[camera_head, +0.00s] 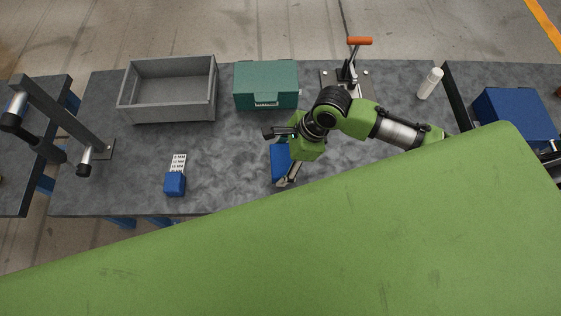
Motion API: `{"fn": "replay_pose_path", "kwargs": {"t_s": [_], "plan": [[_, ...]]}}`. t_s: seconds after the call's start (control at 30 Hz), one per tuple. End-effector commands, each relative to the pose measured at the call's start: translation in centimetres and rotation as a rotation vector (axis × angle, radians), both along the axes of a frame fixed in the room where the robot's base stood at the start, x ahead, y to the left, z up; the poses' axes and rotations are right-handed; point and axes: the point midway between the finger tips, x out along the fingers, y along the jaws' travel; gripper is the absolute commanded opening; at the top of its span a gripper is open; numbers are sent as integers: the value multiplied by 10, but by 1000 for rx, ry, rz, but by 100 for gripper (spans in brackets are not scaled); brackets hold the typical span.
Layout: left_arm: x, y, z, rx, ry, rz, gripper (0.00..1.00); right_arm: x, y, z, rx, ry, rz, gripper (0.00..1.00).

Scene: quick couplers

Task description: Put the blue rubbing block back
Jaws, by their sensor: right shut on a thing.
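My right gripper (279,158) reaches in from the right over the middle of the grey table. It is shut on a flat blue block (280,163), which sits between its two fingers and is partly hidden by the gripper. I take this to be the blue rubbing block. I cannot tell whether it touches the tabletop. A smaller blue block (175,184) stands to the left at the lower end of a white card with dark print (178,162). My left gripper is not in view.
A grey open box (127,100) and a closed green case (266,84) stand at the back. A clamp with an orange handle (359,41), a white bottle (430,83) and a blue box (515,112) are right. A grey post (60,112) rises left. Bare tabletop (228,155) separates the blue blocks.

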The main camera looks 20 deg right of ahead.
Motion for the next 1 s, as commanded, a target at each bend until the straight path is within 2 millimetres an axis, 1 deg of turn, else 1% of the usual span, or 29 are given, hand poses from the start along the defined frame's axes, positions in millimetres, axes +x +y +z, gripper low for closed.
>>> {"fn": "replay_pose_path", "kwargs": {"t_s": [0.13, 0.2, 0.23, 0.3, 0.4, 0.83, 0.87, 0.9, 1.0], "plan": [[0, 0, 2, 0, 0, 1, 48, 12, 0, -14, 0, 1, -2, 52], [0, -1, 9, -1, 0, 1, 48, 9, -1, -28, -3, 4, -1, 52], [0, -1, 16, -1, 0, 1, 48, 10, 0, -25, -2, 2, -1, 52], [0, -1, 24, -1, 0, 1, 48, 10, 0, -28, 0, 2, -2, 52], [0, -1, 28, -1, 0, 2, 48, 10, 0, -34, 0, 0, 0, 52], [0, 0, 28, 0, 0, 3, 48, 9, 0, -41, 0, 0, -1, 52], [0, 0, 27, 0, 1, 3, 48, 9, 0, -42, -1, 0, 0, 77], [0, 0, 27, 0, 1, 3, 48, 9, 0, -42, -1, 0, 0, 86], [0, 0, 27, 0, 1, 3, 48, 9, 0, -41, -1, 0, 0, 86]]}}
